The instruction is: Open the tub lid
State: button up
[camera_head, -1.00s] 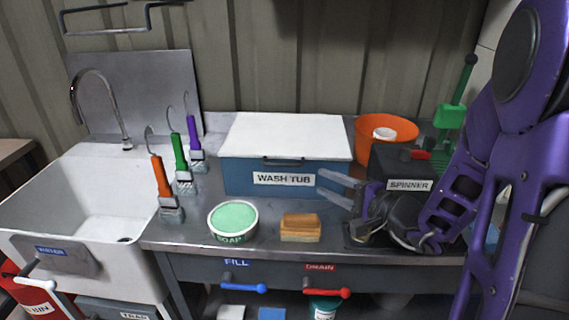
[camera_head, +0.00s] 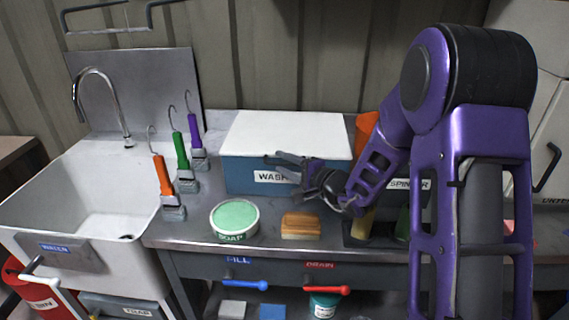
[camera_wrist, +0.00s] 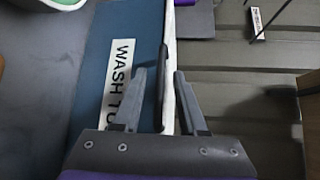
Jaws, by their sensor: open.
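The wash tub (camera_head: 240,177) is a blue box on the steel counter with a flat white lid (camera_head: 290,133), which lies closed on top. In the wrist view the dark lid handle (camera_wrist: 161,75) runs along the lid's front edge. My gripper (camera_head: 282,162) is at the tub's front and hides part of the handle and label. In the wrist view my open gripper (camera_wrist: 157,80) has one finger on each side of the handle's line, with the lid's white edge (camera_wrist: 169,40) also between them. Whether a finger touches the handle I cannot tell.
Upright brushes (camera_head: 181,160) and the sink (camera_head: 95,205) are to the left.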

grip_shut()
dwell(1.4)
